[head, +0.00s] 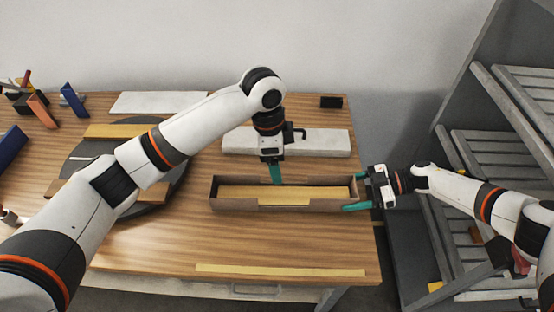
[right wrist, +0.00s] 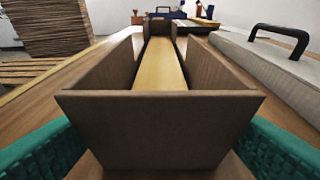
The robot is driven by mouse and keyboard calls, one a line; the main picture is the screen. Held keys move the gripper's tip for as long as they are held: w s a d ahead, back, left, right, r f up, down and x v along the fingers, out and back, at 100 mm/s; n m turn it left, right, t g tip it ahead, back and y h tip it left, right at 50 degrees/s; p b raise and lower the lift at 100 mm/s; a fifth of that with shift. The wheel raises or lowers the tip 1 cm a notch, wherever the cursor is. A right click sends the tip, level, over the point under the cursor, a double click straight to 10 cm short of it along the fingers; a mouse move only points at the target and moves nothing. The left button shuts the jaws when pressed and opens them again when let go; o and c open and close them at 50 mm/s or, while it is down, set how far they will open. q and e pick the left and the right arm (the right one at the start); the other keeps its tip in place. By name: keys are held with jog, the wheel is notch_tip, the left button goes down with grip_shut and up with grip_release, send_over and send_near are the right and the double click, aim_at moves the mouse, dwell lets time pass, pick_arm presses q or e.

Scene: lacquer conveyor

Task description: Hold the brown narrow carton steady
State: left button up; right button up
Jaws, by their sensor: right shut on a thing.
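The brown narrow carton (head: 235,204) lies lengthwise on the wooden table, open at the top, with a yellow slab (head: 290,195) inside. In the right wrist view its near end wall (right wrist: 160,130) faces me, with the slab (right wrist: 160,65) running along between the long walls. My right gripper (head: 354,192) is shut on the carton's right end, one teal finger on each side. My left gripper (head: 276,172) points down over the carton's far long wall, near mid-length. Its teal fingers overlap in the head view, so its opening cannot be told.
A pale case with a dark handle (head: 325,144) lies behind the carton. A dark round turntable (head: 160,200) with yellow slabs is at left, partly behind my left arm. A yellow strip (head: 280,271) runs along the table's front. A grey slatted rack (head: 490,150) stands at right.

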jog(key=o, duration=1)
jog(key=shift+c, duration=0.2)
